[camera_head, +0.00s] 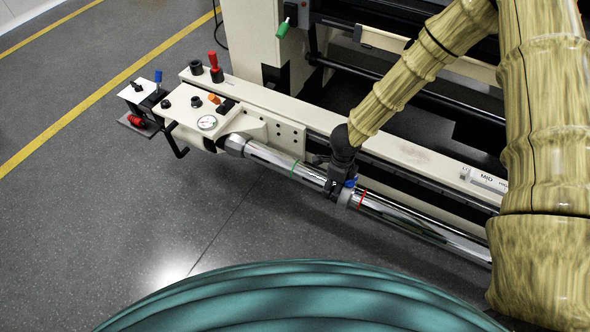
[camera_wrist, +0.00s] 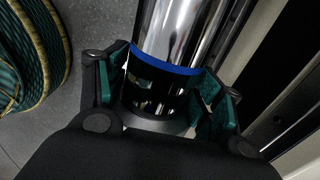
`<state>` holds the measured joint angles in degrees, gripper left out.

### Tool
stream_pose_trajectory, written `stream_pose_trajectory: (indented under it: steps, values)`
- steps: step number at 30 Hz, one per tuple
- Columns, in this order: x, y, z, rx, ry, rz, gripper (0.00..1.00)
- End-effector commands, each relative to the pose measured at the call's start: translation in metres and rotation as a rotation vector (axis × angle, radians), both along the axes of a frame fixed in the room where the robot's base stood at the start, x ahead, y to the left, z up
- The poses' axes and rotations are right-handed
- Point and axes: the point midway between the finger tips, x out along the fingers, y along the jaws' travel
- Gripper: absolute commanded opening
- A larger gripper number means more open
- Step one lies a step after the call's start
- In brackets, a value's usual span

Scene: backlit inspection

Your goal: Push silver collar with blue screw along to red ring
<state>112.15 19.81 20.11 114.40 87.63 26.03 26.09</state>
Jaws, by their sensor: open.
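The silver collar (camera_head: 344,199) sits around the chrome rod (camera_head: 400,217) in the head view, with its blue screw (camera_head: 350,184) on top. The red ring (camera_head: 362,199) is on the rod just right of the collar, with a short gap of rod between. My gripper (camera_head: 334,184) is at the rod, right against the collar's left side as far as I can see. In the wrist view my gripper (camera_wrist: 165,100) is open, its teal-padded fingers on either side of the rod (camera_wrist: 180,30). A grey rim around the rod (camera_wrist: 158,122) may be the collar. Whether the fingers touch is unclear.
A green ring (camera_head: 294,168) marks the rod left of my gripper. A blue band (camera_wrist: 165,64) circles it in the wrist view. A cream beam (camera_head: 390,150) runs behind the rod. A gauge (camera_head: 207,122) and knobs stand at the left. The floor in front is clear.

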Motion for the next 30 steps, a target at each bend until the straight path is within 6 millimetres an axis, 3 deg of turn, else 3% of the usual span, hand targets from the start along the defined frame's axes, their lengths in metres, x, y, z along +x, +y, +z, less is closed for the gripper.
stream_pose_trajectory:
  steps: [30]
  values:
    - [-0.010, -0.015, 0.000, 0.000, 0.000, -0.001, 0.67]
